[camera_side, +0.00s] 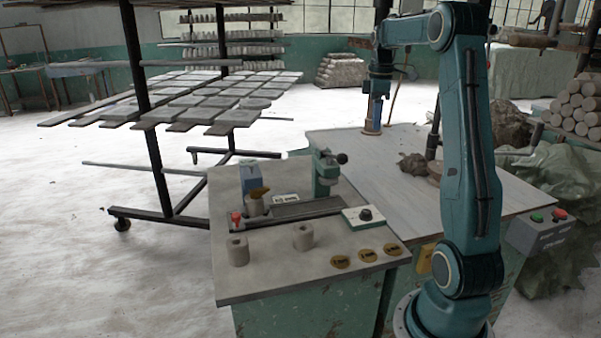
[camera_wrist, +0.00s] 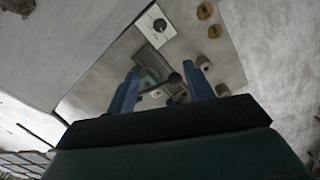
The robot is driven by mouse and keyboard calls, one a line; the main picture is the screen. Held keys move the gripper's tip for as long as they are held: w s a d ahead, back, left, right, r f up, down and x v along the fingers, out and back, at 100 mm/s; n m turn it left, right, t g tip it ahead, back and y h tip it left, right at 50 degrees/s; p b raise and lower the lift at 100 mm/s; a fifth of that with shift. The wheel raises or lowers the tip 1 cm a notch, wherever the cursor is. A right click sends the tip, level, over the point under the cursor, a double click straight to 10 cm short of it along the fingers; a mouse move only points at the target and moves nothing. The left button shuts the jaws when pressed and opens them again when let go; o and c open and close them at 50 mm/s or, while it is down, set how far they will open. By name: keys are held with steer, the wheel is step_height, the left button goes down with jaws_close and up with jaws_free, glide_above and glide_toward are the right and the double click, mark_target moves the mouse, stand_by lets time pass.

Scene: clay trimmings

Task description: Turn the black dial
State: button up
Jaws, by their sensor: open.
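The black dial (camera_side: 365,214) sits on a small white plate (camera_side: 352,221) at the right side of the grey bench top. It also shows near the top of the wrist view (camera_wrist: 160,25), where a dark line runs beside it on the plate. My gripper (camera_wrist: 165,72) is open, with two blue fingers spread apart and nothing held between them. It hangs in the air, apart from the dial, which appears beyond the fingertips in the wrist view. In the side view the gripper is small and its fingertips are hard to make out.
A green press (camera_side: 326,175) with a black ball lever (camera_side: 342,158) stands behind the dial. Two grey clay cylinders (camera_side: 238,250) (camera_side: 303,237), a red knob (camera_side: 236,218) and several brass discs (camera_side: 340,262) share the bench. A wide pale table (camera_side: 400,165) adjoins behind.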

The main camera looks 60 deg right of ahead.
glide_above(366, 211)
step_height(366, 211, down, 16)
steer(key=shift+f, duration=0.15)
step_height(366, 211, down, 14)
steer(key=shift+r, duration=0.25)
stand_by(0.6)
steer(key=c, duration=1)
